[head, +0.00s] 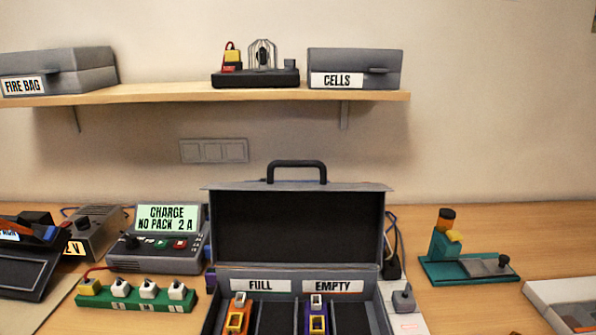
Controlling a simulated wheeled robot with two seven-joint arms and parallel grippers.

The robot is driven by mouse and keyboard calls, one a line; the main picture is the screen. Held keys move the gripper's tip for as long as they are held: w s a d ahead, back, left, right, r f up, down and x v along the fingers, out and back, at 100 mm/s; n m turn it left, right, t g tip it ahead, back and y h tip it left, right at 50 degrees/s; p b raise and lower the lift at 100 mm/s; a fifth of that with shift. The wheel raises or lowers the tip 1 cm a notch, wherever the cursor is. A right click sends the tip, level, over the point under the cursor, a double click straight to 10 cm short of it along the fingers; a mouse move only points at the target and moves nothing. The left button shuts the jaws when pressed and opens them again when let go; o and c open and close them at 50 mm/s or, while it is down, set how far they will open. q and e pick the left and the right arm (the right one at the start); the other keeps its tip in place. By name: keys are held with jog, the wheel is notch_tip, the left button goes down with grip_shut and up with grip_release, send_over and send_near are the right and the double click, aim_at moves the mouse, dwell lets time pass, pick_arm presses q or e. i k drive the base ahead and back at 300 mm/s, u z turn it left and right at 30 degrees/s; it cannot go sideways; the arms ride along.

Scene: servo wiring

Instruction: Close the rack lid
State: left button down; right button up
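The rack is a grey case (210,314) at the bottom centre, cut off by the lower picture edge. Its lid (298,226) stands open, upright at the back, with a dark inner face and a black handle (297,165) on top. Inside are labels FULL (254,286) and EMPTY (333,286). An orange pack (236,318) stands in a slot under FULL, and a purple pack (317,321) under EMPTY. The slots' lower parts are out of the picture. Neither gripper is in view.
Left of the rack stand a charger (158,243) reading "CHARGE NO PACK 2 A" and a green strip (137,297). A grey plug-like box (403,299) stands close on the right, and a teal fixture (471,266) farther right. A shelf (200,94) hangs above.

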aim_at(269, 225)
jog(key=k, duration=0.5)
jog(key=u, duration=2.35)
jog(key=k, duration=1.65)
jog(key=z, duration=1.1)
